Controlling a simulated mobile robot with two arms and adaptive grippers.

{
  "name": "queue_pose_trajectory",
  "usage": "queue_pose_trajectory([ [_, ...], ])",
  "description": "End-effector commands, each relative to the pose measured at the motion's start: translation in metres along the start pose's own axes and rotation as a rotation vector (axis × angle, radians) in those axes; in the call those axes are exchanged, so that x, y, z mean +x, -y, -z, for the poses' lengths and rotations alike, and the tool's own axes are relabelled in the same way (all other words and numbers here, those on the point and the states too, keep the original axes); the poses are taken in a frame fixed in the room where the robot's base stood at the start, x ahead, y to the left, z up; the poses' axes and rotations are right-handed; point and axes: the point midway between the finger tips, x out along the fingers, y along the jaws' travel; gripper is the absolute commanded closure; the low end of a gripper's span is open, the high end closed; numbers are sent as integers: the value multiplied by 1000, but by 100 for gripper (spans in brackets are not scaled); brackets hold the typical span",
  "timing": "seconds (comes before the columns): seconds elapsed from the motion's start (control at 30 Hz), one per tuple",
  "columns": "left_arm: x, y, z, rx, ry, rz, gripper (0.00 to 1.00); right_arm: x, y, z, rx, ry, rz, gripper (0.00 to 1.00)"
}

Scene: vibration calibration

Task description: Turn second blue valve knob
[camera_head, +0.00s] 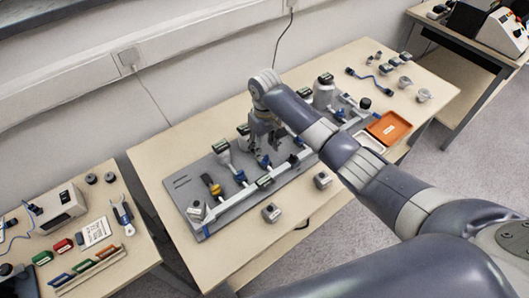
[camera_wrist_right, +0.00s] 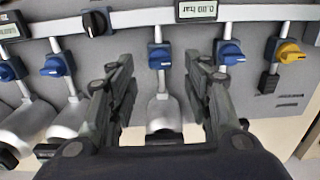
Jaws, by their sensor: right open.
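The grey panel (camera_head: 183,190) on the middle table carries a white pipe with a row of valves. A yellow knob (camera_wrist_right: 290,52) is at one end, also in the head view (camera_head: 215,189). Beside it is one blue knob (camera_wrist_right: 230,53), then a second blue knob (camera_wrist_right: 160,58). In the head view these blue knobs show at the first (camera_head: 240,177) and second (camera_head: 265,162) branches. More blue knobs (camera_wrist_right: 55,64) follow to the left in the wrist view. My right gripper (camera_wrist_right: 158,62) is open, its fingers either side of the second blue knob; contact cannot be told. My left gripper is out of view.
A display (camera_wrist_right: 196,10) and a black round knob (camera_wrist_right: 94,22) sit on the pipe. Grey flasks stand behind the valves. An orange tray (camera_head: 389,127) lies at the table's right end. Loose grey pieces (camera_head: 271,213) lie along the front edge. A left table (camera_head: 130,262) holds tools.

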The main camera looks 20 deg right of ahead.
Motion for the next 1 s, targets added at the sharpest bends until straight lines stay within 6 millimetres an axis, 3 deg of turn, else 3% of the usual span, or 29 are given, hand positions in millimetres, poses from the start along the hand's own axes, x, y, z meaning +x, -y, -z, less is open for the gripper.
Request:
queue_pose_trajectory([
  [0.13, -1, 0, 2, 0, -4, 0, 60, 26, 0, 0, 0, 2, 0, 54],
  [0.4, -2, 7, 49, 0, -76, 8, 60, 45, 0, 0, -1, -1, 0, 54],
  [0.67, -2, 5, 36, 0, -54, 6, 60, 46, 0, 0, -1, -2, 0, 54],
  [0.87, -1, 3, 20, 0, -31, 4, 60, 46, 0, 0, -1, -1, 0, 100],
  [1.0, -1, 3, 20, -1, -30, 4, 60, 46, 1, 0, -1, -1, 0, 100],
])
